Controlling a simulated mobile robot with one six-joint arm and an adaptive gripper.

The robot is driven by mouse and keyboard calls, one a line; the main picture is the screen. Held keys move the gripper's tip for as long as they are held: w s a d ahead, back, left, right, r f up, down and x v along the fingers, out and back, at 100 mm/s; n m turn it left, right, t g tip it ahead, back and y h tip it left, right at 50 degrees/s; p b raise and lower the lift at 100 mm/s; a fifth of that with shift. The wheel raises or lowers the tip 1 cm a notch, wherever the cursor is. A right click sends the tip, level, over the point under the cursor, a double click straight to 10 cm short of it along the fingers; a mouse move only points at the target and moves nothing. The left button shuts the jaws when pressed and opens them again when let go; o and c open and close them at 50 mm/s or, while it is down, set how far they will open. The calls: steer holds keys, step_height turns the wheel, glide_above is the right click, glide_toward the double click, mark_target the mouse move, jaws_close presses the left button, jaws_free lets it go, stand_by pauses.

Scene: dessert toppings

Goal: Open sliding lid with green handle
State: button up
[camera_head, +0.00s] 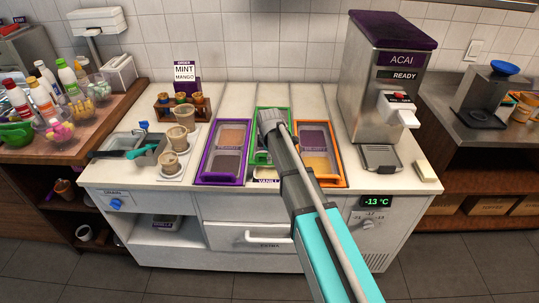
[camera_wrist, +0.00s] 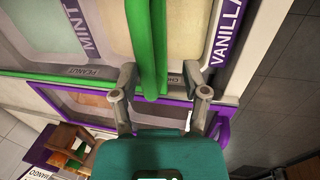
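A green-framed lid (camera_head: 257,142) lies in the counter between a purple-framed lid and an orange-framed lid. My arm covers much of it in the head view. In the wrist view, a green bar (camera_wrist: 150,55), which looks like its handle, runs down between my fingers. My gripper (camera_wrist: 161,72) is over this bar, one finger on each side. The fingers are open, with a clear gap on the right side. Whether the left finger touches the bar I cannot tell. Labels reading MINT and VANILLA show beside the bar.
The purple-framed lid (camera_head: 204,150) is close on the left, and the orange-framed lid (camera_head: 340,168) on the right. Cups (camera_head: 172,164) stand on the left of the counter. The acai machine (camera_head: 385,85) stands at the right. A low drawer (camera_head: 225,236) is below.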

steer(key=s+r+p, duration=0.3)
steer(key=r+p, duration=1.2)
steer(key=shift+r, duration=0.2)
stand_by(1.6)
steer(key=shift+f, duration=0.15)
stand_by(0.5)
steer(key=shift+w+f+b, duration=0.85)
steer(key=shift+f+b, duration=0.05)
steer(key=shift+b, duration=0.05)
steer(key=shift+f, duration=0.15)
steer(key=w+f+b, duration=0.1)
steer(key=f+b, duration=0.7)
steer(key=b, duration=0.1)
steer(key=w+f+b, duration=0.1)
steer(key=f+b, duration=0.3)
steer(key=f, duration=0.1)
steer(key=shift+w+f, duration=0.1)
steer(key=shift+w, duration=0.25)
stand_by(0.5)
jaws_close()
